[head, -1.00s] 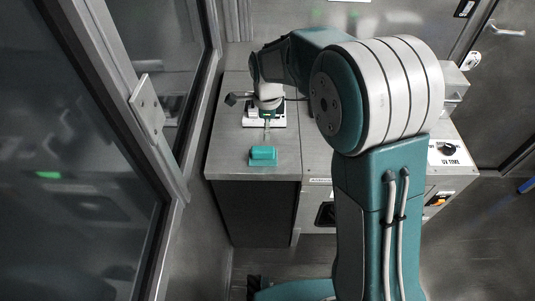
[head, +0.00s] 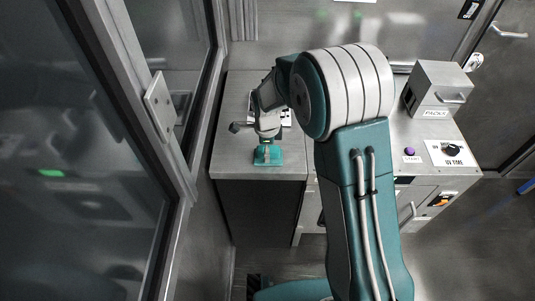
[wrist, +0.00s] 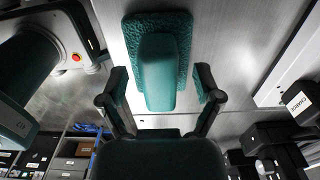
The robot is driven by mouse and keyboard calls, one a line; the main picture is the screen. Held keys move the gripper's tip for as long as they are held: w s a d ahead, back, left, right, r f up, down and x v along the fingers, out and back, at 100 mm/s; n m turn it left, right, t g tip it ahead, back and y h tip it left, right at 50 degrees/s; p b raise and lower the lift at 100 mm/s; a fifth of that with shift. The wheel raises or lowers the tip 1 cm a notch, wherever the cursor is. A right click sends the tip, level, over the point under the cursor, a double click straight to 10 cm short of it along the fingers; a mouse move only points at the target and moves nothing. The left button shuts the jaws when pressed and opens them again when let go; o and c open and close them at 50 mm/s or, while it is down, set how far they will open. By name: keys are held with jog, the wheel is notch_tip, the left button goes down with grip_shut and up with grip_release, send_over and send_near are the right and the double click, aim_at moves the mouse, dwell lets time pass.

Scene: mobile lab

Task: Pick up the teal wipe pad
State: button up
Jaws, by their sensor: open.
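The teal wipe pad (head: 268,159) lies on the left grey counter near its front edge, partly covered by my gripper in the head view. In the wrist view it shows as a textured teal pad (wrist: 183,32) with a smooth raised block handle (wrist: 158,75) on top. My gripper (wrist: 162,92) is open, with one finger on each side of the handle. It also shows in the head view (head: 267,146), over the pad. A gap shows between each finger and the handle. I cannot tell the exact height of the fingertips.
The grey counter (head: 232,150) has bare room around the pad. A white plate (head: 286,117) lies behind my gripper. A metal box (head: 437,88) with a handle, a purple button (head: 409,151) and a dial panel (head: 450,152) are at the right. A glass-panelled frame (head: 160,105) rises at the left.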

jog(key=shift+a, duration=0.15)
jog(key=c, duration=0.9)
jog(key=shift+d, duration=0.2)
grip_shut()
jog(key=shift+d, duration=0.3)
jog(key=shift+a+r, duration=0.15)
jog(key=shift+r, duration=0.05)
notch_tip(320, 180, up, 3)
jog(key=shift+s+a+r, duration=0.1)
jog(key=shift+r, duration=0.05)
jog(key=s+d+r, duration=0.7)
jog(key=s+r, duration=0.2)
jog(key=s, duration=0.2)
jog(key=shift+s+d+r, duration=0.15)
jog(key=shift+s, duration=0.25)
